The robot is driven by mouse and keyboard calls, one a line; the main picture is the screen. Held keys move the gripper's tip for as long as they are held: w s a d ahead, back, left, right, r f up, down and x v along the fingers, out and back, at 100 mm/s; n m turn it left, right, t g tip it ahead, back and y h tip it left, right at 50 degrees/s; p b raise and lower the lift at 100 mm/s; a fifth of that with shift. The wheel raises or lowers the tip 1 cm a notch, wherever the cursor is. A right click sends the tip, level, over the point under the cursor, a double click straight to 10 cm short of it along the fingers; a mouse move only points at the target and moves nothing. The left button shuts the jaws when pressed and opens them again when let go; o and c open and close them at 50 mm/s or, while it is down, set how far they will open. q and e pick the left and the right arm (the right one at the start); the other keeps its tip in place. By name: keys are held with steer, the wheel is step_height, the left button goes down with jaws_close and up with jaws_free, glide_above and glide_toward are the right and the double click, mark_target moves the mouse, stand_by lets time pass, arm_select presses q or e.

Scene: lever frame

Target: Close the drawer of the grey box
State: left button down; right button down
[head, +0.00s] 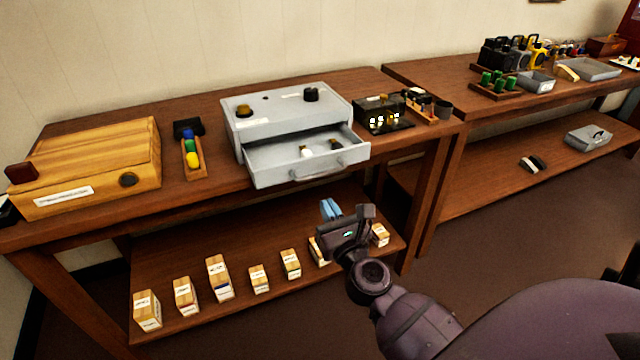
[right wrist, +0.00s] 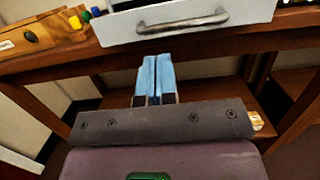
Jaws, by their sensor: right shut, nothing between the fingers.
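The grey box (head: 290,118) stands on the wooden table with its drawer (head: 308,172) pulled out toward me. A white item (head: 307,153) and small dark and brass-coloured items lie in the drawer. The drawer's metal handle (head: 319,171) is on its front. In the right wrist view the drawer front (right wrist: 120,25) and its handle (right wrist: 182,21) are at the top. My right gripper (head: 330,207) has blue fingers, which are shut and empty. It is in front of and below the drawer, apart from it; the fingers also show in the right wrist view (right wrist: 156,80). My left gripper is not in view.
The table's front edge and a lower shelf (head: 200,262) with several small boxes are near my right gripper.

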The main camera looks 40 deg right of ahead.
mark_target(297, 156)
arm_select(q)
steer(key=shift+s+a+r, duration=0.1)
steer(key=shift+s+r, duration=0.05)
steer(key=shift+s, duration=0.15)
arm_select(e)
steer(key=x, duration=0.6)
steer(key=shift+w, duration=0.35)
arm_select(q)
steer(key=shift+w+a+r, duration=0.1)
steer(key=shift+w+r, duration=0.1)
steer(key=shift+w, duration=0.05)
arm_select(e)
steer(key=shift+d, duration=0.1)
